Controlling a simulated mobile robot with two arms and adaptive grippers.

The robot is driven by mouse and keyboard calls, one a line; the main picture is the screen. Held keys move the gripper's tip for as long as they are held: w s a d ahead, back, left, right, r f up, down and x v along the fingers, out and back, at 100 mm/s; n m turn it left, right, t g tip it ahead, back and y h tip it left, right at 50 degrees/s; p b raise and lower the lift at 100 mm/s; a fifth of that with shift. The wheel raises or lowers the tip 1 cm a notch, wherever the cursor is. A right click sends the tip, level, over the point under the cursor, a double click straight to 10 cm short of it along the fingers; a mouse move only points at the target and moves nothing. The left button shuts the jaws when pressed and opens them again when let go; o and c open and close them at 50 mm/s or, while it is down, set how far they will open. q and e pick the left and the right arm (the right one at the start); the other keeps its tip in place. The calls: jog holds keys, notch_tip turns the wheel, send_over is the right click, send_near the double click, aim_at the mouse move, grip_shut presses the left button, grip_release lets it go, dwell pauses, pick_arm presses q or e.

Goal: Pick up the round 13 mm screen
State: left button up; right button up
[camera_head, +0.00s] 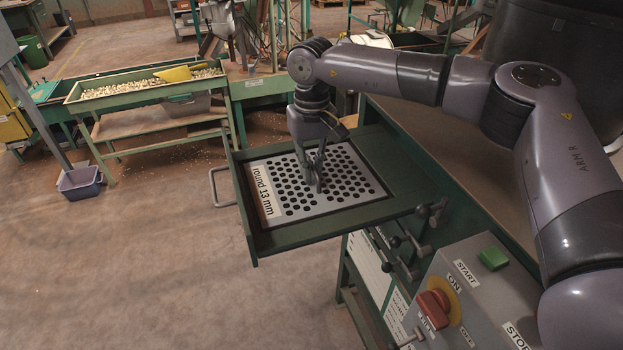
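The round 13 mm screen (348,195) is a light grey plate with rows of dark round holes. Its left edge carries a label reading "round 13 mm". It lies flat in a green pulled-out drawer frame (330,231) with a metal handle at its left. My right gripper (316,185) points down over the middle of the screen, its fingertips at or just above the holes. The fingers look close together, but I cannot tell whether they are shut or touch the plate. The gripper hides a small part of the screen. My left gripper is not in view.
A control box (475,300) with a green START button and a red knob stands at the lower right. Clamp levers (408,243) sit along the machine's side. A green trough of nuts (150,88) with a yellow scoop stands behind left. A bluish bin (80,182) is on the open floor.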

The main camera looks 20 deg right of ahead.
grip_shut()
dwell(0.3)
jog(key=shift+w+r, duration=0.1)
jog(key=shift+r, duration=0.15)
